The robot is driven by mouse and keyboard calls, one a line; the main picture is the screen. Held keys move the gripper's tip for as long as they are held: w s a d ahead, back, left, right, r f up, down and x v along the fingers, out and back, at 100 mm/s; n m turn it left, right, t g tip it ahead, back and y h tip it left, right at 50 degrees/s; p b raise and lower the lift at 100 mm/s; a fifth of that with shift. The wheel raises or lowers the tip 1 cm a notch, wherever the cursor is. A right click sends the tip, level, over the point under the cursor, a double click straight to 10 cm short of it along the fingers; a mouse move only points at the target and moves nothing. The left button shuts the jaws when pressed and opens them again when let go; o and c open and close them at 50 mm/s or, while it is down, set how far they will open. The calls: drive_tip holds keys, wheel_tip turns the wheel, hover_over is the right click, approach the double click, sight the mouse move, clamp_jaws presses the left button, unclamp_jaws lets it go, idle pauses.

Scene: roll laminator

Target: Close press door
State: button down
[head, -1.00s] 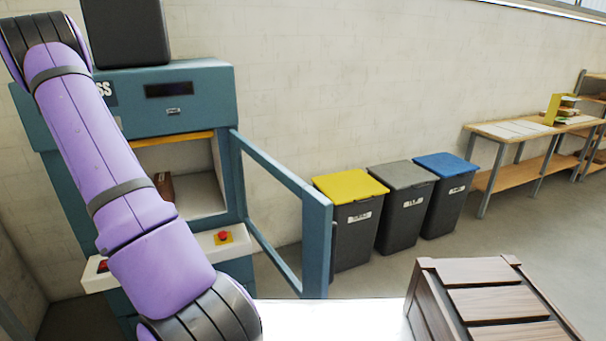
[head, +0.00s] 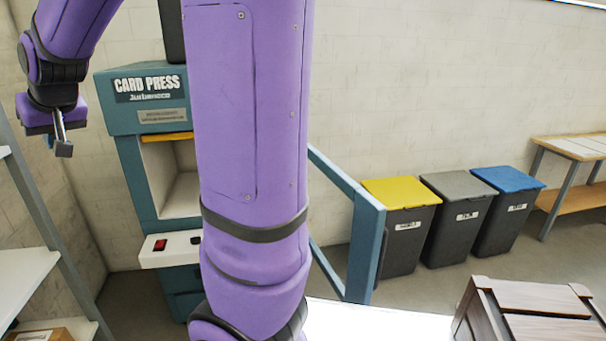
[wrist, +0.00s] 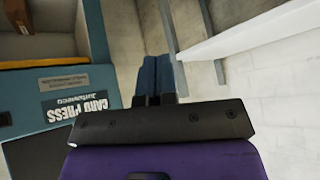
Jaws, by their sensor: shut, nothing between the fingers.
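The teal card press (head: 135,175) stands against the wall, partly hidden behind my arm in the head view. Its door (head: 367,245), an open teal frame, is swung wide out to the right of the press. My arm covers the door's hinge side. My gripper (head: 61,144) is shut and empty, raised at the upper left, left of the press and well apart from the door. In the wrist view, the shut fingers (wrist: 160,82) show beside the upside-down press sign (wrist: 75,107); the door cannot be made out there.
A shelf rack (head: 30,280) stands at the left, below my gripper. Yellow-lidded (head: 403,192), grey-lidded (head: 458,186) and blue-lidded (head: 508,179) bins stand right of the door. A wooden crate (head: 530,300) is at the lower right. A workbench (head: 570,148) is at the far right.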

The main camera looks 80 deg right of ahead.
drive_tip(key=s+a+n+g+y, duration=0.15)
drive_tip(key=s+a, duration=0.25)
drive_tip(key=s, duration=0.5)
drive_tip(key=s+a+n+g, duration=0.1)
drive_tip(key=s+a+n, duration=0.1)
drive_tip(key=s+a, duration=0.5)
drive_tip(key=s+d+f+m+y, duration=0.1)
drive_tip(key=s+d+m, duration=0.1)
drive_tip(key=s+d, duration=0.65)
drive_tip(key=s+d+f+m+y, duration=0.15)
drive_tip(key=s+d, duration=0.25)
drive_tip(key=d, duration=1)
drive_tip(key=s+d+m, duration=0.2)
drive_tip(key=s+d, duration=0.4)
drive_tip(key=d, duration=0.6)
drive_tip(key=s+d+f+m+t+h, duration=0.1)
drive_tip(key=s+d+f, duration=0.1)
drive_tip(key=s, duration=0.9)
drive_tip(key=s+d+f+m+t+h, duration=0.1)
drive_tip(key=s+d+f, duration=0.15)
drive_tip(key=s, duration=0.75)
drive_tip(key=s+d+f+m+h, duration=0.1)
drive_tip(key=s+d+f, duration=0.1)
drive_tip(key=s, duration=0.9)
drive_tip(key=w+a+f, duration=0.1)
drive_tip(key=w+f, duration=0.7)
drive_tip(key=w, duration=0.1)
drive_tip(key=shift+w+a, duration=0.15)
drive_tip(key=shift+w, duration=0.2)
